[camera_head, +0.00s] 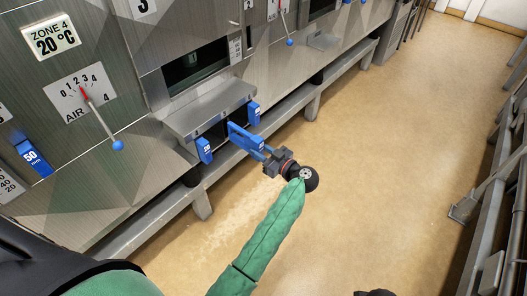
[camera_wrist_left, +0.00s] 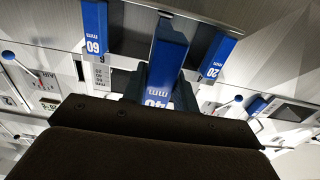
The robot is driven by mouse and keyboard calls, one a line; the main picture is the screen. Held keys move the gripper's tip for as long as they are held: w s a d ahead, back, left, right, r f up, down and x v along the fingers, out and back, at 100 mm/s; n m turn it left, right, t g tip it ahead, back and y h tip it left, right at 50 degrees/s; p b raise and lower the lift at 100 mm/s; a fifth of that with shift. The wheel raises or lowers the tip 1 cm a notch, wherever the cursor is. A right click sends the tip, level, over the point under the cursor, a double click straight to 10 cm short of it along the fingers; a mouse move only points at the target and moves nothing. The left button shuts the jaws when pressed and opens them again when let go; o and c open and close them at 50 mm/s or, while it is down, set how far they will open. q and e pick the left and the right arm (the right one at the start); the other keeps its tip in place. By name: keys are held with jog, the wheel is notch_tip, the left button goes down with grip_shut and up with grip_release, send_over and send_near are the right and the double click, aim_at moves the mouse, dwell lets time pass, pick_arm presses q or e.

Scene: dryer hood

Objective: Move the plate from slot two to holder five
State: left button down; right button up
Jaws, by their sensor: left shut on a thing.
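My left gripper (camera_head: 268,154) is shut on a blue plate (camera_head: 243,137) just in front of the machine's dark opening. In the left wrist view the held plate (camera_wrist_left: 168,52) is marked 40 mm, and its lower part is hidden by the gripper's dark body. Its far end points at the opening; I cannot tell whether it is still inside a slot. Two other blue plates flank it: one marked 20 (camera_wrist_left: 217,56), which seems to be the near one (camera_head: 204,150) in the head view, and one marked 60 (camera_wrist_left: 95,27), seemingly the far one (camera_head: 254,113).
A steel hood ledge (camera_head: 210,107) juts out above the opening. A blue 50 mm plate (camera_head: 34,158) sits farther left, by the AIR dial with its blue-knobbed lever (camera_head: 117,145). A steel rail on legs runs below. The tan floor (camera_head: 370,150) is open; metal racks (camera_head: 490,200) stand right.

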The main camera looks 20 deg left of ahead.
jog(key=shift+w, duration=0.1)
jog(key=shift+s, duration=0.4)
pick_arm(q)
jog(key=shift+a+r+p, duration=0.1)
jog(key=shift+p, duration=0.35)
pick_arm(e)
jog(key=shift+w+r, duration=0.1)
jog(key=shift+r, duration=0.4)
pick_arm(q)
jog(key=shift+p, duration=1.25)
pick_arm(e)
jog(key=shift+r, duration=1.25)
